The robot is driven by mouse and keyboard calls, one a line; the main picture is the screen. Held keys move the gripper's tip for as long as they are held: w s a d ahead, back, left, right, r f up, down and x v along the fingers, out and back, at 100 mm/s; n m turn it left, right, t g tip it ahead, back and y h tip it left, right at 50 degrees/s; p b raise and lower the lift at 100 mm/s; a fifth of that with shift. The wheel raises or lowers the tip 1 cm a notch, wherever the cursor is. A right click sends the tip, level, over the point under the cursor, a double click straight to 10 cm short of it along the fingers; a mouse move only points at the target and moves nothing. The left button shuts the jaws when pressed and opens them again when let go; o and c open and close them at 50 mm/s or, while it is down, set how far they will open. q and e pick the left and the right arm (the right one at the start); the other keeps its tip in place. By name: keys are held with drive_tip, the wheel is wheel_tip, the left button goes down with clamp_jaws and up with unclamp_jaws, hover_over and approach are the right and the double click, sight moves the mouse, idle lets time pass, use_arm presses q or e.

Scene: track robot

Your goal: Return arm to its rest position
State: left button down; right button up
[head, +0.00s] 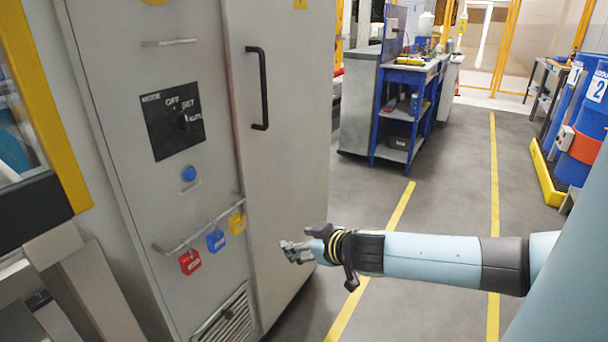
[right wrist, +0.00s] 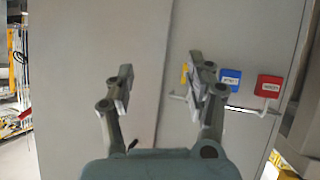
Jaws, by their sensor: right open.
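My right arm (head: 430,258) reaches in from the right in the head view. Its gripper (head: 292,250) is in front of the grey cabinet (head: 290,180), to the right of the hanging padlocks. In the right wrist view the gripper (right wrist: 162,82) has its two fingers spread apart with nothing between them. A red padlock (head: 190,261), a blue padlock (head: 215,240) and a yellow padlock (head: 238,223) hang on a rail on the cabinet. The right wrist view shows the blue padlock (right wrist: 230,78) and red padlock (right wrist: 269,86) beside the right-hand finger. My left gripper is not in view.
The cabinet has a rotary switch (head: 181,122), a blue button (head: 189,174) and a black door handle (head: 260,88). A blue workbench (head: 408,112) stands behind. Blue drums (head: 590,110) stand at the far right. The floor with yellow lines (head: 493,180) is clear between.

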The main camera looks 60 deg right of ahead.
drive_tip(key=shift+s+f, duration=0.35)
drive_tip(key=shift+f, duration=0.3)
drive_tip(key=s+a+f+m+g, duration=0.1)
drive_tip(key=s+a+f+g, duration=0.2)
drive_tip(key=s+f, duration=0.6)
drive_tip(key=s+a+f+m+g, duration=0.1)
drive_tip(key=s+a+f+g, duration=0.2)
drive_tip(key=s+f, duration=0.5)
drive_tip(key=s+a+f+n+g, duration=0.1)
drive_tip(key=s+a+f, duration=0.2)
drive_tip(key=s, duration=0.4)
drive_tip(key=s+a+f+n+g+y, duration=0.1)
drive_tip(key=s+a+f+g, duration=0.1)
drive_tip(key=s+a+f, duration=0.2)
drive_tip(key=s+a+f+n+g+y, duration=0.1)
drive_tip(key=s+a+f+g, duration=0.1)
drive_tip(key=s+f, duration=0.4)
drive_tip(key=s+a, duration=0.1)
drive_tip(key=s, duration=0.2)
drive_tip(key=shift+s+a, duration=0.25)
drive_tip(key=shift+s, duration=0.15)
